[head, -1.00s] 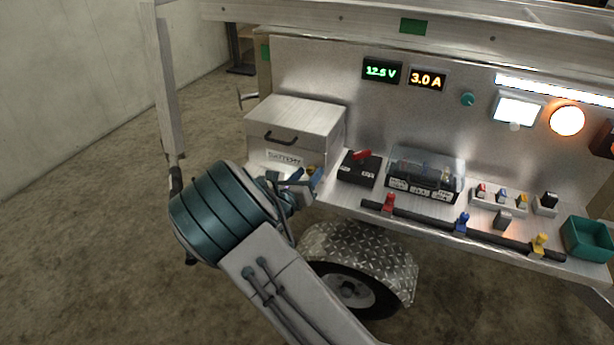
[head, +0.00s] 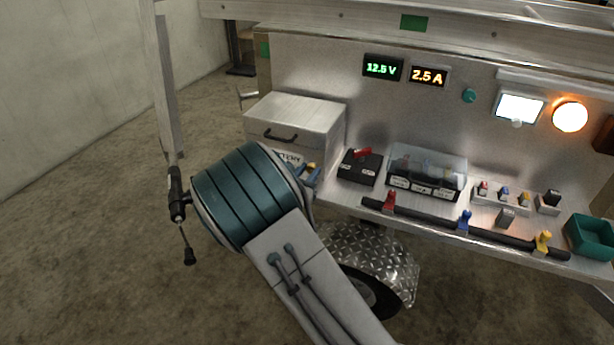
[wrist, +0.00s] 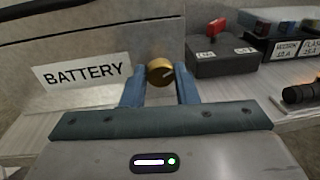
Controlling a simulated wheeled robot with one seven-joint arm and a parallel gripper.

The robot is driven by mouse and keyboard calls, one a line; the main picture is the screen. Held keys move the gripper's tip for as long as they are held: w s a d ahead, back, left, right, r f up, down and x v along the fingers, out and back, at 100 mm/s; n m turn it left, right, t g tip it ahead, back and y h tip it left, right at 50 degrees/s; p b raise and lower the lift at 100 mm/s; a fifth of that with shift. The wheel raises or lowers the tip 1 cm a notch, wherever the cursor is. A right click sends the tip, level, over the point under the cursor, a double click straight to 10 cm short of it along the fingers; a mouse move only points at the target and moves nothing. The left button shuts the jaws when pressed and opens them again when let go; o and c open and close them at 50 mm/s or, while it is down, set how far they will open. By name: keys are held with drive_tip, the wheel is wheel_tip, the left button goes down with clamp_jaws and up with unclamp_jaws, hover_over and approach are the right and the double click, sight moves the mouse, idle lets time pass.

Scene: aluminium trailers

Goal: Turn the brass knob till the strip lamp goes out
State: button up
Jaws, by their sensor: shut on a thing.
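The brass knob (wrist: 160,71) sits on the front of the battery box, right of the BATTERY label, between the two blue fingers of my gripper (wrist: 160,88). My gripper is shut on the knob. In the head view the gripper (head: 309,174) is partly hidden by my arm, and only a bit of brass shows. The strip lamp (head: 556,84) under the trailer's top edge is dark. The square lamp (head: 519,108) and the round lamp (head: 570,117) are lit. The displays read 12.5 V (head: 382,68) and 2.5 A (head: 428,76).
The metal battery box (head: 297,112) stands at the shelf's left end. A black switch box with a red lever (head: 361,166) and a clear-covered fuse block (head: 427,172) stand to its right. A black bar with coloured clamps (head: 420,216) runs along the front edge. A green bin (head: 589,237) is far right.

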drive_tip(key=shift+m, duration=0.4)
drive_tip(key=o, duration=1)
drive_tip(key=shift+s+a, duration=0.1)
drive_tip(key=shift+s, duration=0.05)
drive_tip(key=p+v, duration=0.1)
drive_tip(key=v, duration=1.2)
drive_tip(key=shift+s+a+r+p, duration=0.1)
drive_tip(key=shift+s+p, duration=0.15)
drive_tip(key=shift+p, duration=0.05)
